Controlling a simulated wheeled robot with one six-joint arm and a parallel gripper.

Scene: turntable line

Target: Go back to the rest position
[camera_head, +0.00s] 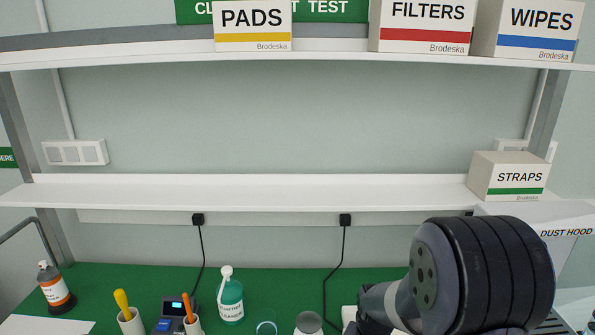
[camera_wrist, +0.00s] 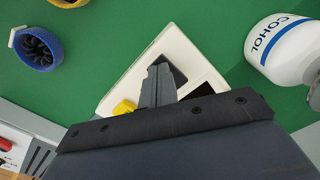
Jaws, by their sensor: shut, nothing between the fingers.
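My gripper (camera_wrist: 158,86) shows in the wrist view, its fingers together and empty. It is over a white tray or case (camera_wrist: 173,40) with dark areas on it, on the green bench top. A gap between the fingers and the tray cannot be judged. A small yellow thing (camera_wrist: 124,107) is beside the fingers, partly hidden by my gripper body. In the head view my dark arm fills the lower right, and my gripper is not seen there.
The STRAPS box (camera_head: 508,178) and dust hood (camera_head: 565,222) are near my arm. The lower shelf (camera_head: 250,192) is mostly bare.

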